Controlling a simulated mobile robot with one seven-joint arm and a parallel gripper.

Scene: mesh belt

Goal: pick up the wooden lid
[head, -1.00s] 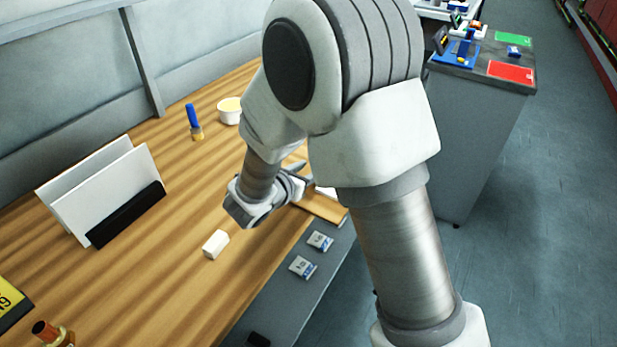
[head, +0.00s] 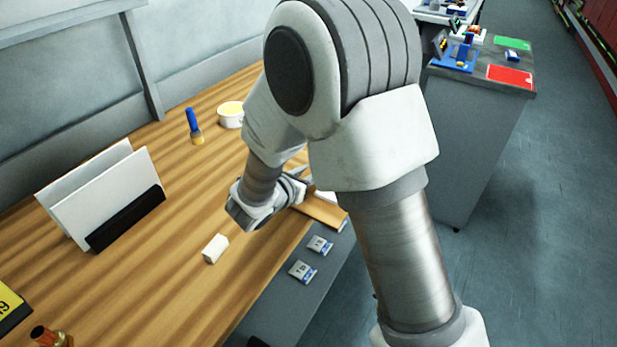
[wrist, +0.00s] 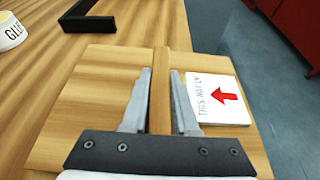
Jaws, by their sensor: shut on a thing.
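The wooden lid (wrist: 95,95) is a flat, light-brown board with a raised strip (wrist: 160,85) along its middle and a white label with a red arrow (wrist: 222,98) on its right part. In the wrist view my gripper (wrist: 160,76) has its two fingers on either side of the strip and is shut on it. In the head view only the near right part of the lid (head: 322,212) shows, at the table's right edge; my arm hides the rest. I cannot tell whether the lid is clear of the table.
On the wooden table (head: 150,285) stand a white block (head: 215,249), a file holder (head: 125,218), a blue-handled brush (head: 193,125) and a glue tub (head: 230,117). A grey side table (head: 478,130) stands at right. Two small packets (head: 319,245) lie beyond the table edge.

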